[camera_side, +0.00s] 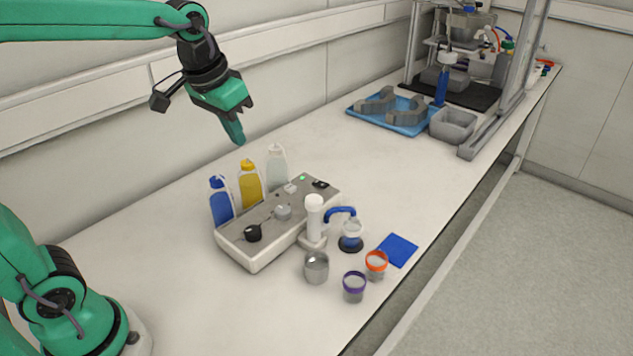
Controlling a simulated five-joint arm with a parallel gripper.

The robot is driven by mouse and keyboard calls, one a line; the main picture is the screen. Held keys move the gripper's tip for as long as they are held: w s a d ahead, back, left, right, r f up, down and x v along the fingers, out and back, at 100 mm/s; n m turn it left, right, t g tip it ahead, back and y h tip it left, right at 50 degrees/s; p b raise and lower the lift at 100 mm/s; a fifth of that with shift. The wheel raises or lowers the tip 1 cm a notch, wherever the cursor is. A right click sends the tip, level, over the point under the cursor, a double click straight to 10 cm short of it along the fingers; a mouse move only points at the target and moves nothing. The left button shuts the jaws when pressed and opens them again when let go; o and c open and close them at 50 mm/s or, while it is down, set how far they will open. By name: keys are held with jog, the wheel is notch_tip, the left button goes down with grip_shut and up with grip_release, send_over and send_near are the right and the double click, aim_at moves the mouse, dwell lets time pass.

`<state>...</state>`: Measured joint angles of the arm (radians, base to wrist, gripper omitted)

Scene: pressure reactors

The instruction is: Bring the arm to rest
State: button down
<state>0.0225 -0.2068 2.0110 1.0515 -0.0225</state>
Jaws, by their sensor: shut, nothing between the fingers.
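My gripper (238,136) is shut and empty. It hangs in the air at the upper left, fingers pointing down, above the back of the white bench (385,165). It is apart from everything, with the bottles showing below it in the picture. My green arm reaches in from the top left, and my base stands at the lower left.
A blue bottle (221,203), a yellow bottle (250,186) and a clear bottle (277,168) stand behind a grey control box (262,227). Several small cups stand in front, including an orange-rimmed cup (376,265). A blue tray (393,121) with grey parts lies farther back.

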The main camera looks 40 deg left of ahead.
jog(key=s+f+t, duration=0.2)
jog(key=s+f, duration=0.1)
jog(key=s, duration=1)
jog(key=shift+a+f, duration=0.35)
jog(key=shift+a, duration=0.05)
jog(key=c, duration=2.2)
grip_release()
